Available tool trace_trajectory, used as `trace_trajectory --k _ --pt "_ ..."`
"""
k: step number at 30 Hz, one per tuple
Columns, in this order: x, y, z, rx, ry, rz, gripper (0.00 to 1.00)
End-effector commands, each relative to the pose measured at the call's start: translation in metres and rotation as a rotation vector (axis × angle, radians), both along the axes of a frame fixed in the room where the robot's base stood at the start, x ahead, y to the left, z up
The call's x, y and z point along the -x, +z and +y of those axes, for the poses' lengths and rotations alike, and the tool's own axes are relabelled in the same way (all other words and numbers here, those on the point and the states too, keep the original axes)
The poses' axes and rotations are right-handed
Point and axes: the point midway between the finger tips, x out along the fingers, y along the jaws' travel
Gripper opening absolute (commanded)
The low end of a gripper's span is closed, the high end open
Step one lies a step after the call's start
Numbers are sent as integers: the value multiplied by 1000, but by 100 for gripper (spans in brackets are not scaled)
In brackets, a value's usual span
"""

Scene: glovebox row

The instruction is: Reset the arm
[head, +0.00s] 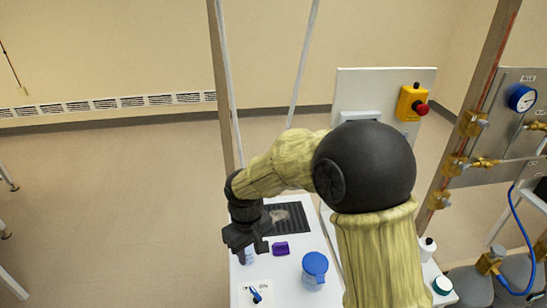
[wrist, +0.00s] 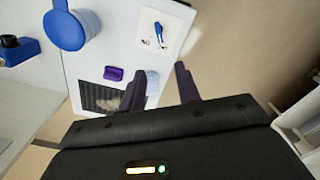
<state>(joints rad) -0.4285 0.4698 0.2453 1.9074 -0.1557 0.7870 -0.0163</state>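My gripper (head: 249,247) hangs over the left part of the white bench in the head view, at the end of my bent arm.
The white bench (head: 310,240) carries a blue-lidded container (head: 314,268), a purple block (head: 281,248), a dark ribbed mat (head: 294,219) and a card with a blue clip-like item (head: 256,294). An upright post (head: 222,90) stands behind my arm. A gas panel (head: 515,110) stands right.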

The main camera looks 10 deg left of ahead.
Motion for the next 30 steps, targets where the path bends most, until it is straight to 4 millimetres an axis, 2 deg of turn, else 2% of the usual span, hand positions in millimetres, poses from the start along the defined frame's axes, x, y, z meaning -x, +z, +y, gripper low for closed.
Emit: trace_trajectory --k 2,5,8,11,15,18,22,30 --pt "-1 1 -5 -1 -13 -4 33" --pt "-2 4 -28 -6 -66 -18 33" --pt "-1 10 -70 -16 -168 -46 33" --pt "8 15 -124 -33 -309 -87 33" --pt "34 20 -196 -59 -525 -148 33" --pt "58 21 -234 -76 -659 -189 33" --pt "78 20 -257 -89 -758 -220 33" --pt "81 19 -260 -91 -774 -225 33"
